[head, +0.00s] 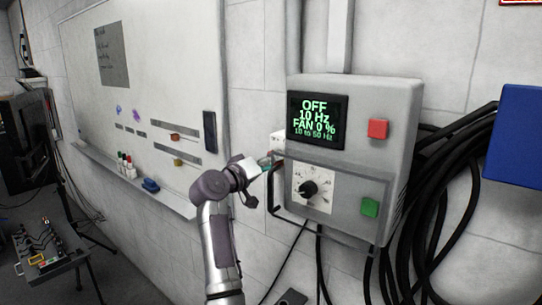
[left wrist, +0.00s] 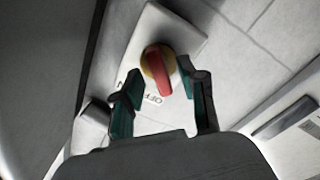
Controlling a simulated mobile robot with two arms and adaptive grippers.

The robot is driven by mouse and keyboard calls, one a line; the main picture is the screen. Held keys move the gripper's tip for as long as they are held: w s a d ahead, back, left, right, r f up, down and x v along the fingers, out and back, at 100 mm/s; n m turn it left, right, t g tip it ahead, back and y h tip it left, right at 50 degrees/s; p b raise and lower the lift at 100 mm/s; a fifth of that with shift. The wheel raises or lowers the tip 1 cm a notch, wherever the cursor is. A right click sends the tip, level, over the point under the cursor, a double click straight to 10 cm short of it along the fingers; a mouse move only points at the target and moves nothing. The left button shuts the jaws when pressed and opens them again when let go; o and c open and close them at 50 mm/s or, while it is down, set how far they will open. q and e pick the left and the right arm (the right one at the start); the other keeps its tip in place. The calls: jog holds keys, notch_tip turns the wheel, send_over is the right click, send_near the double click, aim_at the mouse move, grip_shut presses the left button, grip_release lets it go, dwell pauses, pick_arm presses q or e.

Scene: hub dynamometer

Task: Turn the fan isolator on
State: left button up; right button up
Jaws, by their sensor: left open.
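The fan isolator shows in the left wrist view as a red handle (left wrist: 160,72) on a yellow round base, set on a pale box (left wrist: 178,27). Lettering on its plate is partly hidden by a finger. My left gripper (left wrist: 160,92) is open, its two green-lined fingers on either side of the lower part of the red handle; I cannot tell whether they touch it. In the head view the left gripper (head: 268,163) is at the left side of the grey control box (head: 362,90), where the isolator is mostly hidden. My right gripper is out of view.
The control box screen (head: 317,121) reads OFF, 10 Hz, FAN 0 %. The box carries a red button (head: 377,128), a green button (head: 370,207), a black dial (head: 308,189) and a black handle (head: 274,193). A whiteboard (head: 150,80) is left; black cables (head: 450,190) hang right.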

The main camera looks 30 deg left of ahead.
pick_arm(q)
jog(key=shift+w, duration=0.35)
grip_shut()
jog(key=shift+f, duration=0.1)
